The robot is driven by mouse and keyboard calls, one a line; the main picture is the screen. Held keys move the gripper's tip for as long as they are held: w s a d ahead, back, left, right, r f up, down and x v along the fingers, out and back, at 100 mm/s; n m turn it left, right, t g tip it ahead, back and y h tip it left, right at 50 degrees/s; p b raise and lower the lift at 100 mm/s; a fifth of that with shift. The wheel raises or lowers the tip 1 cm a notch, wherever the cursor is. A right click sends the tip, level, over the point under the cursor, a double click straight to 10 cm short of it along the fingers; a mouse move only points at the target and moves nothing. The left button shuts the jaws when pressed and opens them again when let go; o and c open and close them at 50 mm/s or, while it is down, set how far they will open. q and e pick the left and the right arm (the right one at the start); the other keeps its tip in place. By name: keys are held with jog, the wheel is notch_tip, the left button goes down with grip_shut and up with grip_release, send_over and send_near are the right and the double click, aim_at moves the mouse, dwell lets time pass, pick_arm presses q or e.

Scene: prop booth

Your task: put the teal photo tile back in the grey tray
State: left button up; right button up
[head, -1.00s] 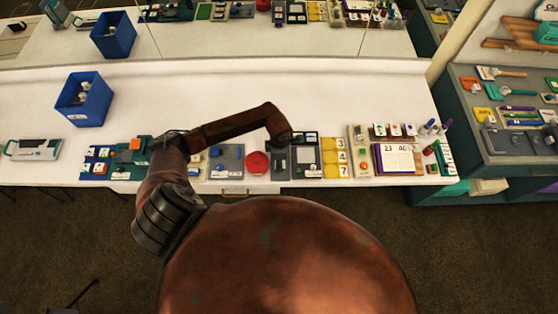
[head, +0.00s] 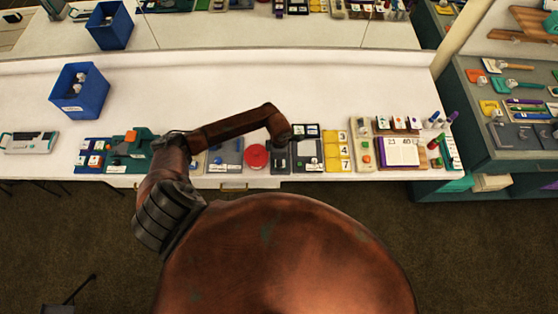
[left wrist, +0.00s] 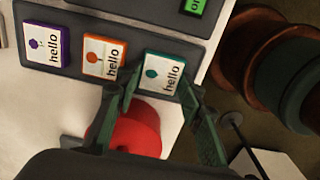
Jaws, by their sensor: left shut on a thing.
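The teal photo tile (left wrist: 163,73), a white square with a teal border, a teal picture and the word hello, shows in the left wrist view. It is at the front end of the grey tray (left wrist: 72,70), in line with a purple tile (left wrist: 44,48) and an orange tile (left wrist: 105,58). My left gripper (left wrist: 160,88) is shut on the teal tile, with a green finger at either side. I cannot tell whether the tile rests fully in its recess. In the head view my wrist partly covers the grey tray (head: 280,167). My right gripper is not in view.
A red round button (head: 256,157) is left of the tray; a grey panel (head: 307,165) is close on its right, then yellow number tiles (head: 337,151). A blue bin (head: 79,90) stands at back left. The white table's middle rear is clear.

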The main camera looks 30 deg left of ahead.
pick_arm(q)
jog(key=o, duration=1.2)
notch_tip(320, 180, up, 12)
jog(key=shift+r, duration=0.1)
dwell(0.3)
